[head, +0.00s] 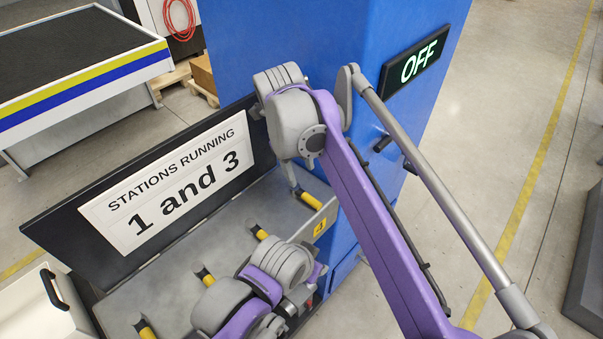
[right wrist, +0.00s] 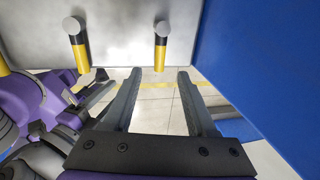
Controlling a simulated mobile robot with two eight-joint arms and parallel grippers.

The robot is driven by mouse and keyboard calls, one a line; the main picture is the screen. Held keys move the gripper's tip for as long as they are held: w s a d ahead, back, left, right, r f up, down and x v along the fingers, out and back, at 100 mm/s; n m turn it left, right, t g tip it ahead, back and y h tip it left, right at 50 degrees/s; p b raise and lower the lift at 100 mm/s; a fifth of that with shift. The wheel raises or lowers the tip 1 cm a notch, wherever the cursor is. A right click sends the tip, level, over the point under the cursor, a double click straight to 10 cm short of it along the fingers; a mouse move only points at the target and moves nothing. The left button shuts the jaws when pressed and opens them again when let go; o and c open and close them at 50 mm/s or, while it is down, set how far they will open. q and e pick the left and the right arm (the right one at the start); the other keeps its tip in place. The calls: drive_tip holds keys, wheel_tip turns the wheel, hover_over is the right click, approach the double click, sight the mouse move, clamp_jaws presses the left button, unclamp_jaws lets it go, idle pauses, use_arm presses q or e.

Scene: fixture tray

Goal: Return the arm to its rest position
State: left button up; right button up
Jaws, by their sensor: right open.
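My right arm reaches in from the lower right of the head view and bends down over the far end of the grey fixture tray (head: 235,215). My right gripper (head: 292,180) is small and partly hidden behind its wrist there, near the last yellow-and-black post (head: 310,200). In the right wrist view its two fingers (right wrist: 160,95) are apart with nothing between them. They point toward the tray's edge, close to a post (right wrist: 161,45).
A sign (head: 170,190) behind the tray reads "STATIONS RUNNING 1 and 3". A blue cabinet (head: 300,40) with an "OFF" display (head: 415,65) stands close to the right arm. Several posts stand along the tray. A white bin (head: 35,310) is at lower left.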

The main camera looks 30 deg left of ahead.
idle(0.4)
drive_tip(key=w+d+f+n+t+y, duration=0.2)
drive_tip(key=d+n, duration=0.8)
drive_tip(key=d, duration=1.8)
drive_tip(key=s+d+f+n, duration=0.5)
drive_tip(key=s+d+f, duration=0.1)
drive_tip(key=d, duration=0.3)
drive_tip(key=s+d+f+n+t+h, duration=0.1)
drive_tip(key=s+d+f+n, duration=0.3)
drive_tip(key=d, duration=0.5)
wheel_tip(320, 180, down, 3)
drive_tip(key=shift+s+f+n+t+h, duration=0.1)
drive_tip(key=shift+s+n+t+h, duration=0.25)
drive_tip(key=shift+s, duration=0.85)
